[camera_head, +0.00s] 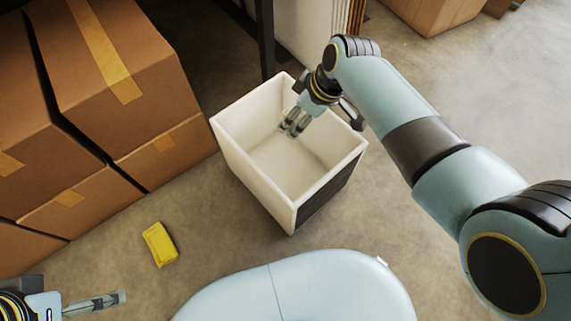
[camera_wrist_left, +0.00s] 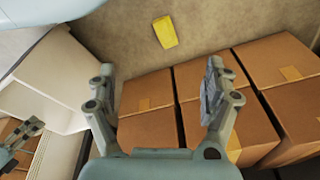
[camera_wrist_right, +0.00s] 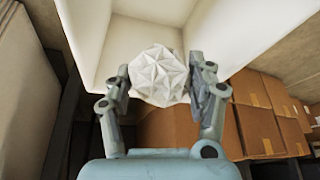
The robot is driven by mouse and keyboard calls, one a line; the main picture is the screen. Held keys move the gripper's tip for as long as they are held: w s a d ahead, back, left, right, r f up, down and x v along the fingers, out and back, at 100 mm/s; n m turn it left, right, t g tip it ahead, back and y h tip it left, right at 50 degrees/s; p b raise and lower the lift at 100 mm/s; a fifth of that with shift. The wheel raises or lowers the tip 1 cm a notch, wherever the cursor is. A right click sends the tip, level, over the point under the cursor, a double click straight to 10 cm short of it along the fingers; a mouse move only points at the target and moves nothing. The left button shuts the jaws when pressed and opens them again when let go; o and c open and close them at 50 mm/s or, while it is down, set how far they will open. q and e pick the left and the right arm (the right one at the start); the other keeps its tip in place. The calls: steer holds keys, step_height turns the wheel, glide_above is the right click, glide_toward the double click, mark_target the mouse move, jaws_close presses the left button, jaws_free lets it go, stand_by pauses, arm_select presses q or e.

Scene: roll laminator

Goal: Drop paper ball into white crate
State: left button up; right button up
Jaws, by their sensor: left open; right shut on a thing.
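The paper ball (camera_wrist_right: 159,76), white and faceted, is between the fingers of my right gripper (camera_wrist_right: 160,88) in the right wrist view. My right gripper is shut on it. In the head view my right gripper (camera_head: 294,122) points down over the open white crate (camera_head: 231,141), near its back side, and the ball is hidden there. The crate's white inside also shows behind the ball in the right wrist view (camera_wrist_right: 85,40). My left gripper (camera_wrist_left: 160,85) is open and empty in the left wrist view. It is at the lower left in the head view (camera_head: 122,298), apart from the crate.
Stacked brown cardboard boxes (camera_head: 125,75) stand left of the crate. A yellow block (camera_head: 160,244) lies on the floor at the front left. A dark post (camera_head: 265,40) stands behind the crate. Bare floor lies at the upper right, near another cardboard box (camera_head: 432,12).

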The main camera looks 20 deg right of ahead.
step_height(320, 180, down, 3)
steer(key=shift+s+r+b, duration=0.1)
steer(key=shift+b, duration=0.85)
arm_select(q)
steer(key=shift+t, duration=0.6)
steer(key=shift+w+d+r, duration=0.25)
steer(key=shift+w+r, duration=0.1)
steer(key=shift+r, duration=0.35)
steer(key=shift+w+d+r, duration=0.25)
steer(key=shift+w+r, duration=0.05)
steer(key=shift+r, duration=0.4)
steer(key=shift+w+d+r, duration=0.25)
steer(key=shift+w+r, duration=0.1)
steer(key=shift+r, duration=0.35)
arm_select(e)
steer(key=shift+f, duration=0.2)
steer(key=o, duration=1)
steer(key=shift+c, duration=0.2)
steer(key=v, duration=1.2)
